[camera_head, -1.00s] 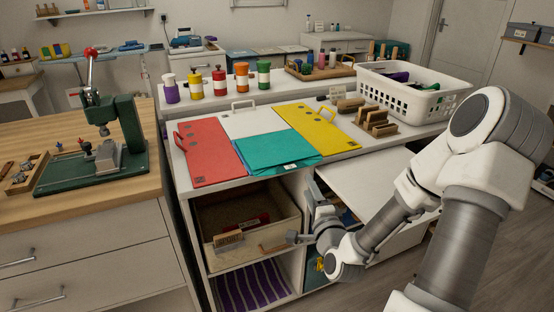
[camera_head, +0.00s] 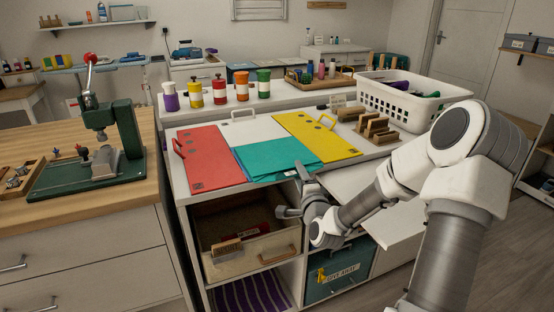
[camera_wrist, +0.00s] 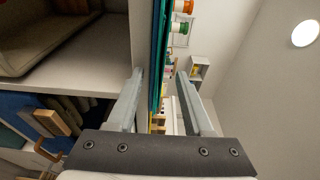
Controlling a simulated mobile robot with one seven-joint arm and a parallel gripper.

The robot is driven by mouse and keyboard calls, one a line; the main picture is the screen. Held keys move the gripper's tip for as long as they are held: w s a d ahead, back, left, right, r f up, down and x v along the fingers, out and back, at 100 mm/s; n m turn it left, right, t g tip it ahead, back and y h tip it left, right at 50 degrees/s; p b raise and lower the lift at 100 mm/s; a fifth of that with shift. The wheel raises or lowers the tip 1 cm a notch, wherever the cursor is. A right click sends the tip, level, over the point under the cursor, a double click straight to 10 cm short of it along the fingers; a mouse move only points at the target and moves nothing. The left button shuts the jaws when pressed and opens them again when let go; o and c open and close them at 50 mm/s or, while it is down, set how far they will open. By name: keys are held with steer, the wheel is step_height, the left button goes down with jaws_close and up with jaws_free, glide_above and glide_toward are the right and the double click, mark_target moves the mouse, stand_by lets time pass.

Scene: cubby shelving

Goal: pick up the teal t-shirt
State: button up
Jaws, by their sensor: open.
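The teal t-shirt (camera_head: 275,158) lies folded flat on the white counter top, between the red and yellow panels, at the front edge. In the wrist view the t-shirt (camera_wrist: 158,55) shows edge-on as a thin teal band. My gripper (camera_head: 296,190) is at the counter's front edge, by the near right corner of the t-shirt. In the wrist view my gripper (camera_wrist: 159,75) is open, one finger on each side of the teal edge. I cannot tell whether either finger touches it. The shirt's near right corner is partly hidden by my gripper in the head view.
The counter (camera_head: 180,190) has open cubbies below, with a beige bin (camera_head: 235,265) and a teal bin (camera_head: 338,272). A red panel (camera_head: 208,158), a yellow panel (camera_head: 318,138), wooden blocks (camera_head: 377,128) and a white basket (camera_head: 400,108) are on top.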

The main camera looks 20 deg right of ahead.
jaws_close()
steer(key=shift+r, duration=0.1)
stand_by(0.4)
